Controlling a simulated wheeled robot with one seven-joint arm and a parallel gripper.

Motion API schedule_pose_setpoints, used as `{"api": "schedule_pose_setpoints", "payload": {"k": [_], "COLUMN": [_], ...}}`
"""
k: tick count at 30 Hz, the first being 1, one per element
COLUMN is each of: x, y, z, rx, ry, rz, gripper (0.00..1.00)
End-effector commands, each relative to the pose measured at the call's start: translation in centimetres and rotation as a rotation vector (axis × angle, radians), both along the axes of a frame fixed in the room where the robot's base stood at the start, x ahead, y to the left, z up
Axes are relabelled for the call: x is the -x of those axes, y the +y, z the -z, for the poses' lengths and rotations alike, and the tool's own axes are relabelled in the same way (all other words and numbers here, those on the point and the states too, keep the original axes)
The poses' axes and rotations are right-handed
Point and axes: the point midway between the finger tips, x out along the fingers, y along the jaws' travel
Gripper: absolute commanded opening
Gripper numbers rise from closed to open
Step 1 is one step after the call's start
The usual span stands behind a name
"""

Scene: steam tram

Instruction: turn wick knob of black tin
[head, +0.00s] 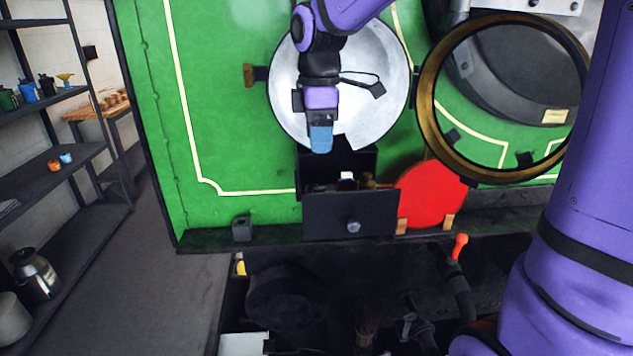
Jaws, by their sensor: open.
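A small black tin-like block (242,229) stands on the dark ledge, left of the black box; no wick knob can be made out on it. The black open-topped box (325,212) has a round grey knob (353,226) on its front. I cannot tell which of these is the task's black tin. My gripper (320,143) hangs in front of the round silver disc, above the box and apart from both the knob and the small block. It is open, and nothing shows between its fingers.
A red disc (431,196) stands right of the box. A brass-rimmed round door (428,95) is swung open at right. The silver disc (385,95) is behind my arm on the green panel (215,120). A red-tipped lever (460,245) rises below. Shelves (70,165) stand at left.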

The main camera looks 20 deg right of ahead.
Motion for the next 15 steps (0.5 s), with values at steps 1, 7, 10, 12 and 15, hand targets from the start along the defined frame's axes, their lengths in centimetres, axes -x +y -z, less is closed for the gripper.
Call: {"api": "schedule_pose_setpoints", "payload": {"k": [1,7,10,12,15], "x": [0.0,0.1,0.1,0.1,0.1], "y": [0.0,-0.1,0.0,0.0,0.0], "z": [0.6,4.1,5.9,7.0,8.3], "rx": [0.0,0.001,0.0,0.0,0.0], "ry": [0.002,0.004,0.003,0.002,0.001], "rz": [0.001,0.002,0.003,0.003,0.002], "gripper": [0.51,0.51,0.51,0.51,0.51]}}
